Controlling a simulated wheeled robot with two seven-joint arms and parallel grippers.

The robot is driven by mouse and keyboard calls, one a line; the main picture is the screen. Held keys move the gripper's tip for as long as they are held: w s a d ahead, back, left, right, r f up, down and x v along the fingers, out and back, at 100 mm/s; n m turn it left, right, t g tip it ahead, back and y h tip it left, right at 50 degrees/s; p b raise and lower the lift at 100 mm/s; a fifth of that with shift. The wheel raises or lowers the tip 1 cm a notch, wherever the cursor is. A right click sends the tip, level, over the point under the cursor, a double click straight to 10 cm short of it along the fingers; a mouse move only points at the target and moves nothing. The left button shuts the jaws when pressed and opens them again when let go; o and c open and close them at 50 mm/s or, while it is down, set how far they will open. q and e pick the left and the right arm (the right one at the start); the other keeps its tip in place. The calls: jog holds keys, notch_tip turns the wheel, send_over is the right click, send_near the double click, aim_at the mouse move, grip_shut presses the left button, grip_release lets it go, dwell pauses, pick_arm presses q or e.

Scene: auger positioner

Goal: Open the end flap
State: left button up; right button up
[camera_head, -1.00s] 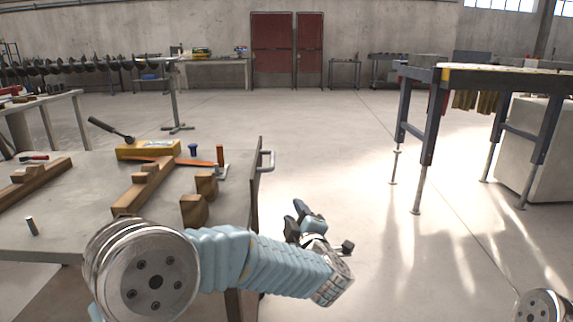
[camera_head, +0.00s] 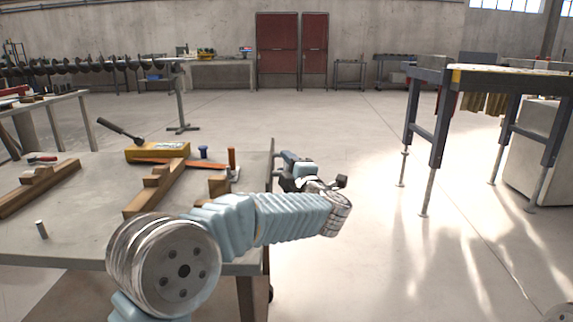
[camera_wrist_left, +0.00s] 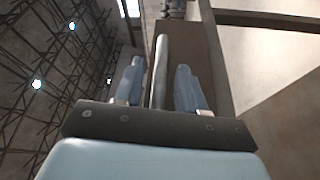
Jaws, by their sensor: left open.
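The end flap (camera_head: 271,150) stands at the right end of the grey table (camera_head: 80,215), seen edge-on as a thin dark upright panel. My left gripper (camera_head: 284,165) is beside its outer face, and my forearm covers part of it. In the left wrist view the open jaws (camera_wrist_left: 160,66) stand on either side of a grey metal bar (camera_wrist_left: 159,75), which looks like the flap's handle. Gaps show between the bar and both fingers. A brown panel (camera_wrist_left: 205,75), probably the flap, is just right of the bar. My right gripper is out of view.
Wooden blocks (camera_head: 158,185), a yellow box (camera_head: 158,151) and hand tools lie on the table. A high-legged frame (camera_head: 437,130) stands to the right. The floor (camera_head: 350,135) between is clear.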

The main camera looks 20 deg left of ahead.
pick_arm(q)
jog(key=shift+w+a, duration=0.15)
jog(key=shift+w, duration=0.05)
grip_shut()
dwell(0.4)
